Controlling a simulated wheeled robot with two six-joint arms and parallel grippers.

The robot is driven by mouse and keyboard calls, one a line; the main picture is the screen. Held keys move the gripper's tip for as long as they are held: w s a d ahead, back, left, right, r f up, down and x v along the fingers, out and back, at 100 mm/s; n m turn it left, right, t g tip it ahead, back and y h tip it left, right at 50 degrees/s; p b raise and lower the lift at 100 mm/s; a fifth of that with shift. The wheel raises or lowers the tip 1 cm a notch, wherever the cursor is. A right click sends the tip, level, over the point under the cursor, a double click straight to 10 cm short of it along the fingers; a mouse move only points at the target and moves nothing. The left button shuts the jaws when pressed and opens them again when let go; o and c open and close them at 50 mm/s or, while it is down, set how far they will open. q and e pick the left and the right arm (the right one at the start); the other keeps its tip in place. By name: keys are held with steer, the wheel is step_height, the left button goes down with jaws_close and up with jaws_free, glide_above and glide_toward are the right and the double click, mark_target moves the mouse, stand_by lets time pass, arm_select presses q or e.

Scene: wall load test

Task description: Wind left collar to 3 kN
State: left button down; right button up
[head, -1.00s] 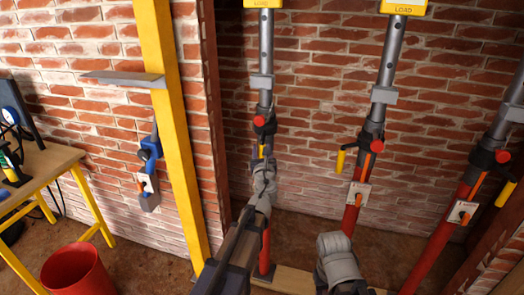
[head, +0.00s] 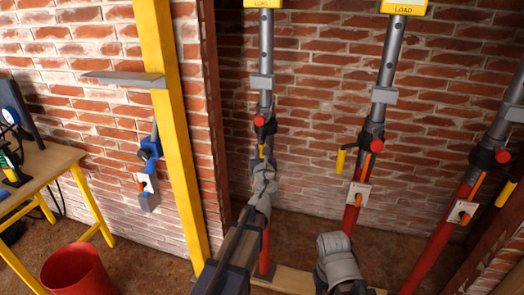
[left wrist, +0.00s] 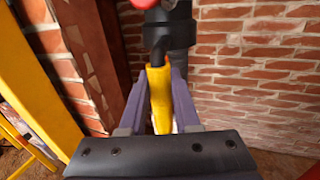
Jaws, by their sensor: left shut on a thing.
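The left prop is a grey steel tube over a red lower tube, with a dark collar (head: 262,127) and a red knob (head: 259,120). The collar's yellow handle (left wrist: 160,95) hangs down in the left wrist view. My left gripper (left wrist: 161,100) is shut on this handle, one finger on each side. In the head view my left gripper (head: 263,158) is just below the collar and hides most of the handle. A yellow LOAD box (head: 262,3) tops the prop, cut off by the picture edge, and no reading shows.
The middle prop (head: 371,135) and right prop (head: 487,158) carry similar collars with free yellow handles. A yellow post (head: 172,130) with a grey shelf plate (head: 122,78) stands left. A red bucket (head: 77,271) and a wooden bench (head: 40,178) are farther left. Brick walls stand behind.

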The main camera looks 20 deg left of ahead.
arm_select(q)
steer(key=shift+d, duration=0.1)
stand_by(0.4)
steer(key=shift+w+d, duration=0.1)
steer(key=shift+d, duration=0.15)
steer(key=c, duration=0.6)
jaws_free()
steer(key=v, duration=0.8)
